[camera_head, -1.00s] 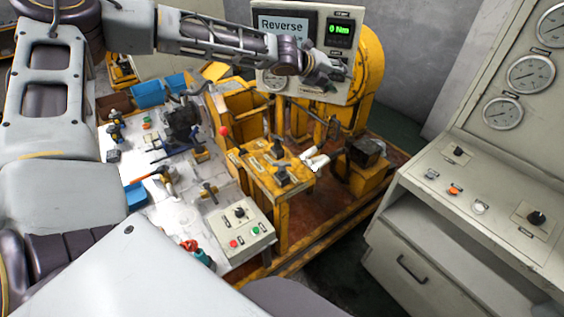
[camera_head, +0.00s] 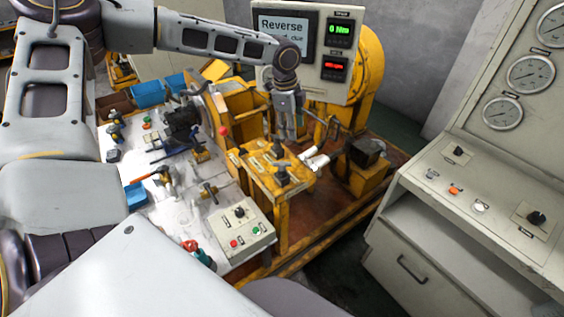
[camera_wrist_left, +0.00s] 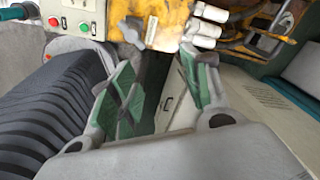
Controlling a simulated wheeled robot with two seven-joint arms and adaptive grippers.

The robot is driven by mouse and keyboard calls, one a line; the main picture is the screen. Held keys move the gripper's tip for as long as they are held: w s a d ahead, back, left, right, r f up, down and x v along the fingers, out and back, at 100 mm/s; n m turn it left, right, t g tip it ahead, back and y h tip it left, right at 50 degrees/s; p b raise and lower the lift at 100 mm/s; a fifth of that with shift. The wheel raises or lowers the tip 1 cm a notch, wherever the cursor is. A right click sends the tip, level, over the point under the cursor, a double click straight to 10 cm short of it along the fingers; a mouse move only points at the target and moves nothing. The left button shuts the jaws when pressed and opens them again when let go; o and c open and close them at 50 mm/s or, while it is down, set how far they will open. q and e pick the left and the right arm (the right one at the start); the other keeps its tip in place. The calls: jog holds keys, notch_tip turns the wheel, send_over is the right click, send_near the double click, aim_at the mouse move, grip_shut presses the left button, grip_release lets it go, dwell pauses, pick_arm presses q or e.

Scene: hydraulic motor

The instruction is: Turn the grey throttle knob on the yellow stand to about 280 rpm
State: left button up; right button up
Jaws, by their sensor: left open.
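The yellow stand (camera_head: 264,183) is in the middle of the head view, with dark grey controls on its sloping top. The grey knob (camera_head: 282,174) near its front edge is probably the throttle knob; its setting is too small to read. A grey knob also shows at the top of the wrist view (camera_wrist_left: 132,30). My left gripper (camera_head: 288,136) hangs down over the stand's back part, behind and above that knob. In the wrist view its green-padded fingers (camera_wrist_left: 163,68) are apart with nothing between them. My right gripper is not in view.
The display panel (camera_head: 305,50) behind the gripper shows "Reverse", a green 0 Nm readout and a red readout too small to read. White pipe fittings (camera_head: 314,160) stick out right of the stand. A grey button box (camera_head: 233,228) and a tool-covered bench lie left.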

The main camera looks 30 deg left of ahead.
aim_at(282, 162)
pick_arm(q)
jog(key=s, duration=0.1)
jog(key=s+a+n+g, duration=0.1)
jog(key=s, duration=0.1)
jog(key=shift+a+f+n+g+y, duration=0.1)
jog(key=shift+a+n+g+y, duration=0.2)
jog(key=shift+y, duration=0.1)
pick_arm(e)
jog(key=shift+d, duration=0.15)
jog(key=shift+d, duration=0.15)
pick_arm(q)
jog(key=shift+f, duration=0.15)
notch_tip(282, 162, down, 10)
jog(key=shift+f+p, duration=0.2)
jog(key=shift+p, duration=0.5)
notch_tip(282, 162, down, 2)
jog(key=shift+f, duration=0.55)
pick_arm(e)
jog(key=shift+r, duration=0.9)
